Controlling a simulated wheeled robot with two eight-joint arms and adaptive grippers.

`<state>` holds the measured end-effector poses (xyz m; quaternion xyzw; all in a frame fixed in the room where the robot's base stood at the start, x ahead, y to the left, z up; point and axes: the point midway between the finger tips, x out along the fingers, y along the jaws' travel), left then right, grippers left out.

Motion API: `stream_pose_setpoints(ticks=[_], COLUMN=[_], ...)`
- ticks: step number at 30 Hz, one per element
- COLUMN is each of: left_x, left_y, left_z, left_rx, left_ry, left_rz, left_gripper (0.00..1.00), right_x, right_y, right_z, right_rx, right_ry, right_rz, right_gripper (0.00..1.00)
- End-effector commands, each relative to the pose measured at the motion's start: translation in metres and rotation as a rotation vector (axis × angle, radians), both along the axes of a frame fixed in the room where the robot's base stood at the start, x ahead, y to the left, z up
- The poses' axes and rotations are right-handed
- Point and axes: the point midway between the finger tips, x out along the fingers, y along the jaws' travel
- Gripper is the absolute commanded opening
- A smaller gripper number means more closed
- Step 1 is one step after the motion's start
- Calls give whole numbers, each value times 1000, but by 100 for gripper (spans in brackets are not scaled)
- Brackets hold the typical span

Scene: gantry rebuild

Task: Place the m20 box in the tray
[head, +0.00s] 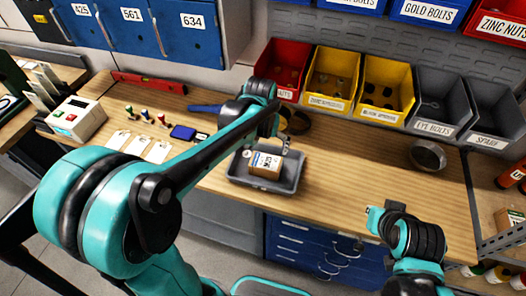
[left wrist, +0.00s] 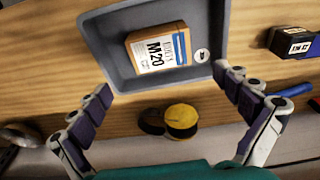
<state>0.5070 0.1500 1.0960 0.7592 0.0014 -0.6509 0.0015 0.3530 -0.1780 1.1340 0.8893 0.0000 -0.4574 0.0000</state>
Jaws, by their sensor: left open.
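The m20 box (left wrist: 159,50) is a small brown carton with a white and blue label reading M20. It lies flat inside the grey tray (left wrist: 122,84), touched by neither finger. In the head view the box (head: 265,165) sits in the middle of the tray (head: 283,189) on the wooden bench. My left gripper (left wrist: 166,90) is open and empty, its fingers spread at the tray's near side in the wrist view. In the head view the left gripper (head: 284,142) is just behind and above the tray, partly hidden by its arm. My right arm shows at lower right; its fingers are not clearly visible.
Red, yellow and grey bins (head: 385,88) line the back of the bench. A dark round bowl (head: 428,155) stands at right. A yellow and black round item (left wrist: 181,120) lies beside the tray. Blue drawers (head: 312,245) are below. The bench right of the tray is clear.

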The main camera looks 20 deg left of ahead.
Motion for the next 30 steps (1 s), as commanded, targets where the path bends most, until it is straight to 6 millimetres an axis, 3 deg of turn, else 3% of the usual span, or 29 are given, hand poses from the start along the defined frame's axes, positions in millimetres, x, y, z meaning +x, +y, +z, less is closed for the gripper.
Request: stream_pose_setpoints(ticks=[5, 12, 18, 24, 30], left_x=[-21, -89, -134, -153, -154], left_y=[5, 17, 25, 28, 28], left_z=[19, 46, 45, 39, 39], left_rx=[-3, -7, -3, 1, 2], left_ry=[-51, -240, -386, -459, -470], left_rz=[0, -2, -3, -4, -4], left_gripper=[100, 100, 100, 100, 100], right_x=[0, 0, 0, 0, 0], right_y=[0, 0, 0, 0, 0], right_z=[1, 0, 0, 0, 0], right_rx=[0, 0, 0, 0, 0], right_ry=[0, 0, 0, 0, 0], right_rz=[0, 0, 0, 0, 0], right_gripper=[0, 0, 0, 0, 0])
